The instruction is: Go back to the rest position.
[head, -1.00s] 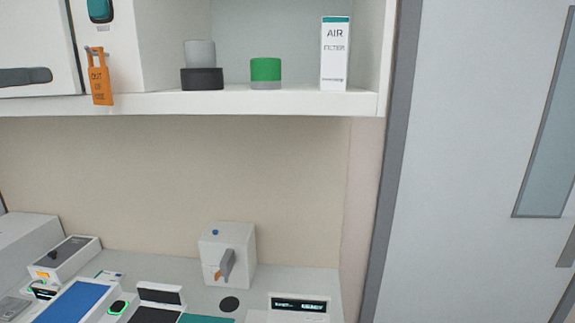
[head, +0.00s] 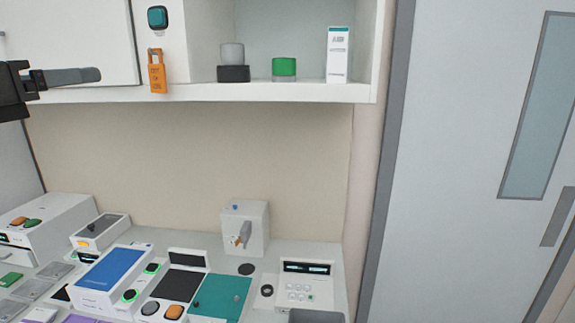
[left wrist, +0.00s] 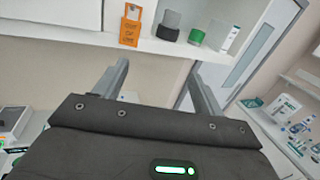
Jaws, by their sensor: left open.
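My left gripper (head: 84,76) is at the upper left of the head view, in front of the white cabinet door, with its finger pointing right. In the left wrist view its two fingers (left wrist: 158,68) stand well apart with nothing between them, facing the wall below the shelf. The orange tag (head: 157,72) hangs at the cabinet, to the right of the fingertip and apart from it in the head view. My right gripper is in neither view.
The shelf (head: 300,94) holds a grey and black cylinder (head: 233,64), a green-topped cylinder (head: 284,68) and a white box (head: 339,54). Below, the counter carries a blue-topped unit (head: 110,270), a teal panel (head: 222,297) and several devices. A grey door (head: 460,150) is at right.

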